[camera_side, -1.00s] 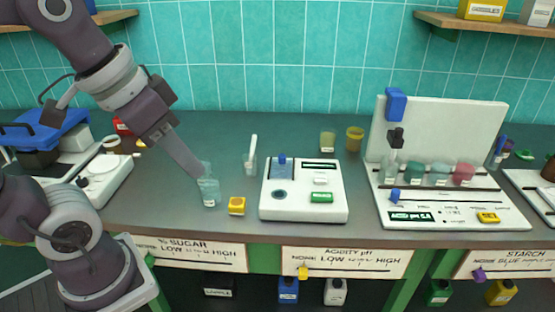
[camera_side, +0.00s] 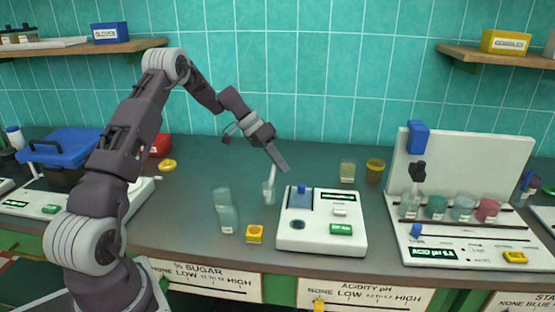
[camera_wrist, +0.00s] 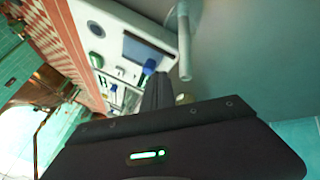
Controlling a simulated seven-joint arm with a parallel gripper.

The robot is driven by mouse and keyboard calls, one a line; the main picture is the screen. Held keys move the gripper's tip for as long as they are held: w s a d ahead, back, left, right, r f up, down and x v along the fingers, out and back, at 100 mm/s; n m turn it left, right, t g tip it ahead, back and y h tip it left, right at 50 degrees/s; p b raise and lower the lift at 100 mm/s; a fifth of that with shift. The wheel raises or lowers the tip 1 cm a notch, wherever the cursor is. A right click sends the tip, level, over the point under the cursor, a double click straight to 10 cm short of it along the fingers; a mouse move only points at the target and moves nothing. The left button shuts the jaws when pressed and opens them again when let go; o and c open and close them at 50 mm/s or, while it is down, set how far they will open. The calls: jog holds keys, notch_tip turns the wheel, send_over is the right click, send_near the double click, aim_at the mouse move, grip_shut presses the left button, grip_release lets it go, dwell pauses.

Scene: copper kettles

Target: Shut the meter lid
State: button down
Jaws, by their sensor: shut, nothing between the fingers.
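The white meter (camera_side: 322,243) stands mid-counter, behind the acidity label. On its top are a small screen, a green label, a dark round opening and a blue-grey lid-like panel with a blue knob (camera_side: 300,190) at the back left. In the wrist view the meter (camera_wrist: 110,20) shows a dark square panel (camera_wrist: 148,48) beside the blue knob (camera_wrist: 149,67). I cannot tell how far the lid is open. My gripper (camera_side: 285,168) is shut and empty, above and behind the meter's back left corner, apart from the knob. Its fingers (camera_wrist: 157,92) also show in the wrist view.
Left of the meter stand a cup with a white stick (camera_side: 270,185), a clear tumbler (camera_side: 227,215) and a yellow block (camera_side: 255,234). Two small cups (camera_side: 375,170) stand behind it. A white rack with coloured cups (camera_side: 468,255) stands right. Counter behind the meter is mostly clear.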

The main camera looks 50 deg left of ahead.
jog(key=x, duration=0.5)
jog(key=s+d, duration=0.7)
jog(key=shift+s+d, duration=0.2)
jog(key=shift+d, duration=0.05)
jog(key=v, duration=1)
jog(key=s+d+r+g+y, duration=0.1)
jog(key=s+d+r+y, duration=0.1)
jog(key=s+d+r, duration=0.3)
jog(key=s+d+r+g+y, duration=0.1)
jog(key=s+d+r, duration=0.3)
jog(key=d, duration=0.4)
jog(key=s+d+r+t+y, duration=0.1)
jog(key=s+d, duration=0.1)
jog(key=s, duration=0.6)
jog(key=s+d+r+n+t+y, duration=0.1)
jog(key=s+d+r+t, duration=0.1)
jog(key=s, duration=0.6)
jog(key=shift+s+r+y, duration=0.2)
jog(key=shift+s+y, duration=0.05)
jog(key=shift+y, duration=0.15)
